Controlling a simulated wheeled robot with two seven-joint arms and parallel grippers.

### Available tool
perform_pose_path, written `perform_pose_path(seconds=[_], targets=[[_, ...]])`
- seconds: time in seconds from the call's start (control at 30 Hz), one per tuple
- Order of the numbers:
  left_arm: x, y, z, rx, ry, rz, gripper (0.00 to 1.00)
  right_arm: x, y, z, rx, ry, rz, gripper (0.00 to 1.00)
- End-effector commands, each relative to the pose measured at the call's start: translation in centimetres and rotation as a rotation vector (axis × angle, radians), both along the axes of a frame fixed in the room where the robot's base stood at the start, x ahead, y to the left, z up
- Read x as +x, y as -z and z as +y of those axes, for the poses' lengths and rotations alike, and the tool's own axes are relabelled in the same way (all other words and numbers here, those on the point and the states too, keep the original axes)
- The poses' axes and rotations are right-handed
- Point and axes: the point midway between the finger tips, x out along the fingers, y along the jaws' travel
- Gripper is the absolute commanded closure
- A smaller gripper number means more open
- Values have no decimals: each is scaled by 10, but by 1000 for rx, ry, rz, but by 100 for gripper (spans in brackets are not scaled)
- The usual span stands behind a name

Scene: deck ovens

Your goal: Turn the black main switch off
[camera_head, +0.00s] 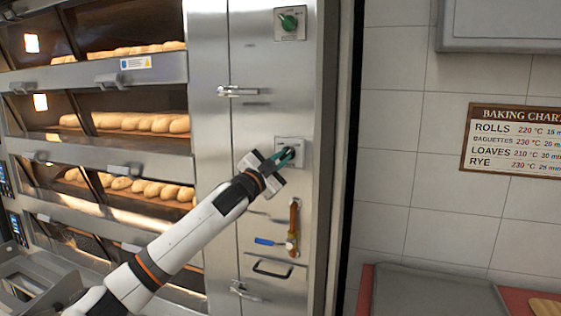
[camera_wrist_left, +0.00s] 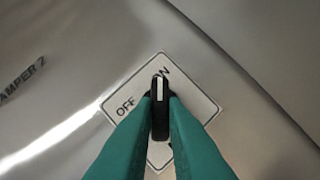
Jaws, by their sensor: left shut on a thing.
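The black main switch (camera_wrist_left: 160,90) is a black knob with a white pointer line on a pale plate (camera_wrist_left: 195,98). OFF is readable to the left of the knob, and ON is partly covered at the top of the plate. The white line points up toward the ON mark. My left gripper (camera_wrist_left: 160,108) has its green fingers shut on the two sides of the knob. In the head view, my left gripper (camera_head: 284,157) is at the plate (camera_head: 291,142) on the steel panel and mostly hides the knob. My right gripper is out of view.
A green knob (camera_head: 288,22) sits higher on the steel panel. Below my gripper are a pipe with a blue-handled valve (camera_head: 268,242) and a black pull handle (camera_head: 272,270). Ovens with bread (camera_head: 140,123) stand left. A baking chart (camera_head: 515,140) hangs on the tiled wall.

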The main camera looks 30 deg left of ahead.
Motion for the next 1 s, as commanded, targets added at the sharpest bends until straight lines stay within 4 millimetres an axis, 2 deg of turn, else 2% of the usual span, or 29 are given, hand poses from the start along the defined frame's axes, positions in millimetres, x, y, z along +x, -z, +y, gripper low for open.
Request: perform_pose_path(seconds=[0.27, 0.6, 1.0], targets=[[1, 7, -3, -153, 4, -36, 100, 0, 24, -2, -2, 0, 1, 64], [2, 7, -6, -458, 5, -109, 100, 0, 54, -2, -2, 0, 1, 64], [3, 5, -10, -831, 5, -195, 100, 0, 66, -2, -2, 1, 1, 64]])
